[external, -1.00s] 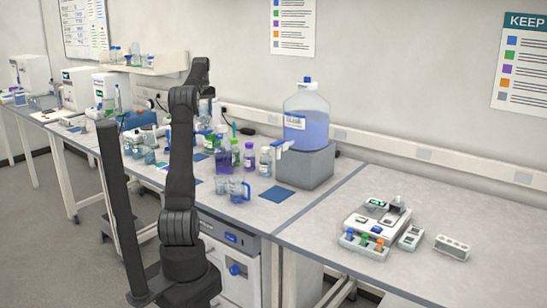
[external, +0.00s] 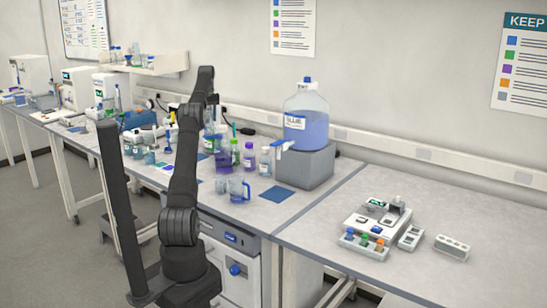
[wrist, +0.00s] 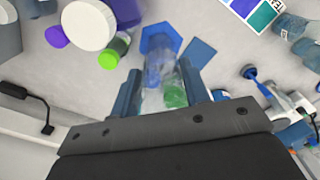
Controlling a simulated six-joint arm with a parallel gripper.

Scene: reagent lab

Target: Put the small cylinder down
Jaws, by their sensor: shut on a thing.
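The small cylinder (wrist: 158,52) is clear with a blue six-sided base and shows in the wrist view, its base pointing away from me. My gripper (wrist: 161,76) is shut on it, with one blue finger on each side. Green shows through or beside its near end. A blue mat (wrist: 200,52) lies on the bench just right of the base. I cannot tell whether the base touches the bench. In the external view my arm hides most of the gripper and the cylinder.
In the wrist view, a green-capped bottle (wrist: 113,52) and a white round lid (wrist: 88,25) are close on the left. A colour card (wrist: 255,12) and a beaker (wrist: 292,26) are at upper right. In the external view, beakers (external: 238,189) stand near the bench's front edge.

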